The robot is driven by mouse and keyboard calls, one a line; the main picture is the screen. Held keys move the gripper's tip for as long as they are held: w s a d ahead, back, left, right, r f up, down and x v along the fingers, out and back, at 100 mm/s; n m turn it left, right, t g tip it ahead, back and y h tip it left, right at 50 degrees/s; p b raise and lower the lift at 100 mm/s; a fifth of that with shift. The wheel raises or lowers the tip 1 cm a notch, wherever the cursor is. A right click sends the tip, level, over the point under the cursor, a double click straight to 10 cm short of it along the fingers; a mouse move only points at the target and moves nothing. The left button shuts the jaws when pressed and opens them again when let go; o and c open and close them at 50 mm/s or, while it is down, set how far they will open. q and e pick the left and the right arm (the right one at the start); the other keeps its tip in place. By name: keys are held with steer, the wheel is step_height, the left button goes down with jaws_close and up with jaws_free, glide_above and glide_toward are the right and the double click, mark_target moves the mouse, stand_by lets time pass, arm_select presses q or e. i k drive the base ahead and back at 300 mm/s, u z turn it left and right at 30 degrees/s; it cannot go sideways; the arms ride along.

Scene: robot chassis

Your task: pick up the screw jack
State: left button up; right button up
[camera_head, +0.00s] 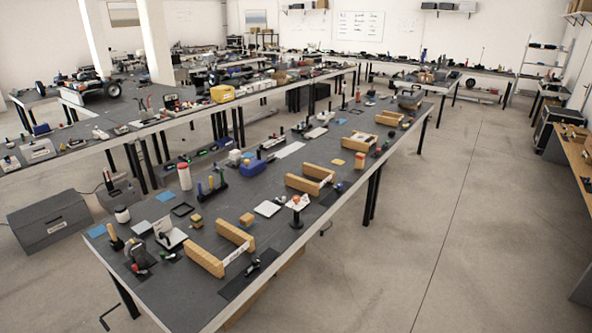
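I cannot pick out the screw jack with certainty, because the tools are small and far off. A small stand (297,207) with a pale top, a dark post and something reddish on it stands near the right edge of the closest workbench (205,290). A dark grey device (136,256) sits at the bench's near left end. Neither looks clearly like a screw jack. Neither of my grippers is in view, and nothing is seen being held.
Wooden U-shaped blocks (203,257) and a white bottle (184,176) are on the closest bench among many small tools. A grey box (50,221) stands on the floor at left. Open concrete floor (430,240) lies right of the bench. Another long bench runs behind.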

mark_target(295, 223)
steer(key=i, duration=1.95)
steer(key=u, duration=0.55)
